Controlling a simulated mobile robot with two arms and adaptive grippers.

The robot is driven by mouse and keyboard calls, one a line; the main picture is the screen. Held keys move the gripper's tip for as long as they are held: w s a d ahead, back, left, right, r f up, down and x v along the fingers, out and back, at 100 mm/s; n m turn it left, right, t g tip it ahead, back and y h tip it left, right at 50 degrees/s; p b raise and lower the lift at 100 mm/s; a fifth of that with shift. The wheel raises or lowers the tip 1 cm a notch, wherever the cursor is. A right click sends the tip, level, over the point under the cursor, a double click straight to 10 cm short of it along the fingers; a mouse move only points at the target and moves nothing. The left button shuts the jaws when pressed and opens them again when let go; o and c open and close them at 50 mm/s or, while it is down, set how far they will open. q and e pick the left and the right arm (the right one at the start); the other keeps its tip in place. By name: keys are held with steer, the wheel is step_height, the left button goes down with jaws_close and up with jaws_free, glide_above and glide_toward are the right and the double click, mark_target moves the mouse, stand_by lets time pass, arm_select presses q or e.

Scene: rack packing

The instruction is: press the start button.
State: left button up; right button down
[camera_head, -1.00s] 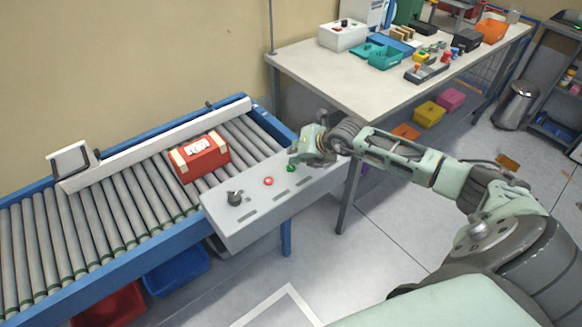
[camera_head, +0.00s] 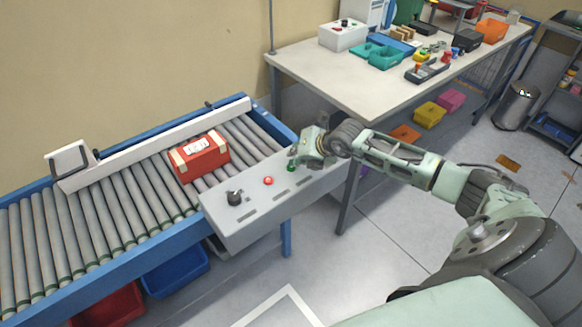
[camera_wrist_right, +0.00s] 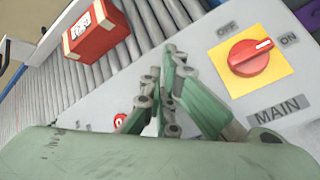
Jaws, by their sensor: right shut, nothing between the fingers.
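The grey control panel (camera_head: 240,218) is fixed along the front side of the roller conveyor. On it are a green button (camera_head: 291,168), which carries no readable label in this view, a red button (camera_head: 268,181) and a dark knob (camera_head: 235,197). My right gripper (camera_head: 294,161) is shut and empty, its fingertips right at the green button; I cannot tell whether they touch it. In the right wrist view the closed fingers (camera_wrist_right: 171,50) point at the panel, and the green button is hidden. The red button (camera_wrist_right: 119,120) shows left of them. My left gripper is out of view.
A red rotary switch (camera_wrist_right: 250,57) marked MAIN, OFF and ON sits right of the fingers on a yellow plate. A red box (camera_head: 203,158) lies on the conveyor rollers (camera_head: 120,200). A worktable (camera_head: 350,85) with several items stands behind my right arm.

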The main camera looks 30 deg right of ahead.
steer(key=shift+f, duration=0.3)
stand_by(0.5)
steer(key=shift+r+p, duration=0.4)
steer(key=shift+r, duration=0.45)
step_height(320, 180, up, 5)
steer(key=p, duration=0.3)
steer(key=shift+p, duration=0.3)
